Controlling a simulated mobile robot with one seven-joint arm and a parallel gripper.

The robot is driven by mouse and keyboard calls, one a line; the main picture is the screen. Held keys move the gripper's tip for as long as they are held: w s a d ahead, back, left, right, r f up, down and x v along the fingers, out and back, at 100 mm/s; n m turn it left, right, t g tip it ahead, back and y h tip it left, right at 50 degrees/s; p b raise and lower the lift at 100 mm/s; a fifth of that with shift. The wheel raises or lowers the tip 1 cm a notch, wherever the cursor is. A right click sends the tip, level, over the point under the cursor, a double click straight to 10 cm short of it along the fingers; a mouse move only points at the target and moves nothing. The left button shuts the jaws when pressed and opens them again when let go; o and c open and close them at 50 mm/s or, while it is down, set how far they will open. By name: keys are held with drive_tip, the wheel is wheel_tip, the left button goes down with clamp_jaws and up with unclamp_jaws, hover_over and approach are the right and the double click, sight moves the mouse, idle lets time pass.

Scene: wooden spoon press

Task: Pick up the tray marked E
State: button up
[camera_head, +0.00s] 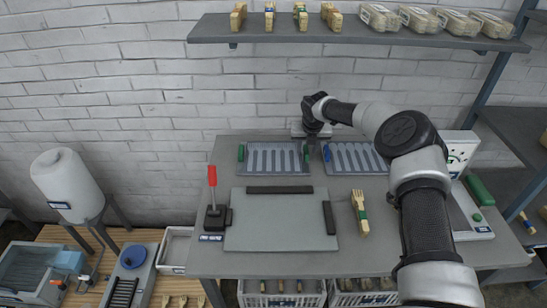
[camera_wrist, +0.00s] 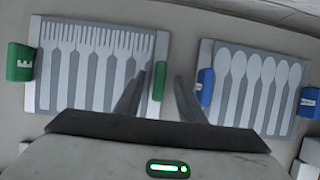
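The tray marked E (camera_head: 272,174) lies at the back left of the grey table, with fork-shaped shapes in it. It also shows at the left in the wrist view (camera_wrist: 75,29). Its green left end block (camera_wrist: 20,62) bears a white E; a plain green block (camera_wrist: 159,80) is at its right end. My gripper (camera_wrist: 162,85) is open and empty. Its fingertips appear either side of the right green block in the wrist view; height and contact cannot be told. In the head view my gripper (camera_head: 312,140) is over the gap between the two trays.
A second tray (camera_wrist: 252,50) with spoon shapes and blue end blocks lies close to the right. A grey board (camera_head: 280,222), a red-handled lever (camera_head: 212,190) and a bundle of wooden forks (camera_head: 360,213) lie nearer. A shelf (camera_head: 350,32) hangs above.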

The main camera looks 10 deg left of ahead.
clamp_jaws()
drive_tip(key=shift+r, duration=0.1)
idle(1.2)
